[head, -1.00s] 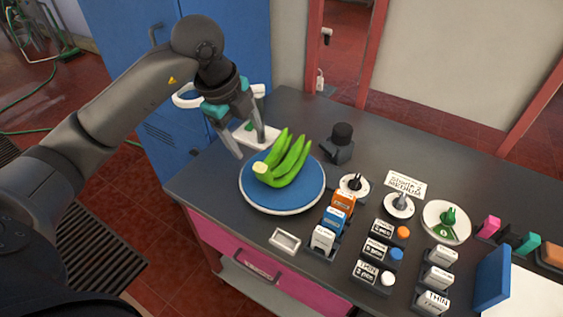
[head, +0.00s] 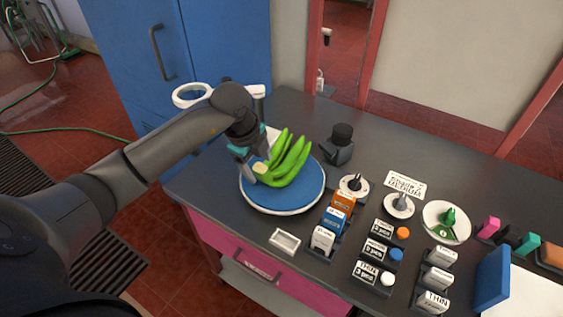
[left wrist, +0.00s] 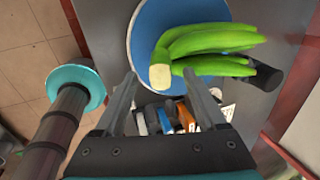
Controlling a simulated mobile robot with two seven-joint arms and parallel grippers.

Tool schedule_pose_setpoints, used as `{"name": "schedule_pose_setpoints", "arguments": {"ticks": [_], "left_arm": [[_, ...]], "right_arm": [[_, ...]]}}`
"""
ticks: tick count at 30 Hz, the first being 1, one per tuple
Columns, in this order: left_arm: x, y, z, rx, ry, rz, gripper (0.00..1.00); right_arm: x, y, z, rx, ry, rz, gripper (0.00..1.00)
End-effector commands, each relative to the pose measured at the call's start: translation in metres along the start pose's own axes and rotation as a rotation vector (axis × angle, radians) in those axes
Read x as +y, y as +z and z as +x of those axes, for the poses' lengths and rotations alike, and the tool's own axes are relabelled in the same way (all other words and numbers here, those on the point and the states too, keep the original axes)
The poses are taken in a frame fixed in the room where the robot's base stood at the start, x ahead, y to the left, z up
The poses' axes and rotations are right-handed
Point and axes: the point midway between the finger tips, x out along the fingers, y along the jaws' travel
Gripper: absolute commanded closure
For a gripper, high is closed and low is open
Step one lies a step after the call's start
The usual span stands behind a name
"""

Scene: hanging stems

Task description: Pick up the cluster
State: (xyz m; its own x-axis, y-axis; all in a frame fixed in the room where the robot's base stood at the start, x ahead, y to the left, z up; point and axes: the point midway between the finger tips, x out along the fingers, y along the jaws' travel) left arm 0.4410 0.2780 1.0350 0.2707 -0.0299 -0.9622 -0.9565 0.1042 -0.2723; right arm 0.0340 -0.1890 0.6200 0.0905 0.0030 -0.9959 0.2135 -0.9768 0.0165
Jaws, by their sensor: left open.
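The cluster is a bunch of green bananas (head: 288,162) lying on a round blue pad with a white rim (head: 260,198) on the dark counter. Its pale cut stem end points left. In the left wrist view the cluster (left wrist: 205,42) lies beyond my fingertips, with the stem end near the middle. My left gripper (head: 254,170) is at the stem end in the head view. In the left wrist view my left gripper (left wrist: 160,75) is open, with its fingers spread to either side of the stem end. Whether a finger touches it I cannot tell. My right gripper is not in view.
A black knobbed device (head: 340,143) stands behind the pad on the right. Small labelled boxes (head: 323,239), dials and a white tray (head: 285,241) fill the counter to the right and front. A blue cabinet (head: 215,50) stands behind. A pink drawer (head: 250,262) is below.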

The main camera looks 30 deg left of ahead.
Motion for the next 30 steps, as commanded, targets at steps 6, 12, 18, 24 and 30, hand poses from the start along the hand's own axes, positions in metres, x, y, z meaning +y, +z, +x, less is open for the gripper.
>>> {"name": "schedule_pose_setpoints", "arguments": {"ticks": [6, 12, 18, 24, 30], "left_arm": [[-0.001, -0.001, 0.025, 0.000, 0.000, 0.000, 0.27], [-0.002, -0.001, 0.027, -0.001, -0.001, 0.001, 0.27], [-0.001, -0.001, 0.027, -0.001, -0.001, 0.001, 0.40], [-0.001, -0.001, 0.027, -0.001, -0.001, 0.001, 0.63], [-0.001, -0.001, 0.027, -0.001, -0.001, 0.001, 0.85]], "right_arm": [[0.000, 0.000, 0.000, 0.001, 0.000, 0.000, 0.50], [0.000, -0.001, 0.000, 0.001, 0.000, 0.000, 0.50], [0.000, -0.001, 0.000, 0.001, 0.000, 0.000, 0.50], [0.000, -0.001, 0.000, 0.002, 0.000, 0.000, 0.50], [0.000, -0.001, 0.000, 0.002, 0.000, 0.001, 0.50]]}}
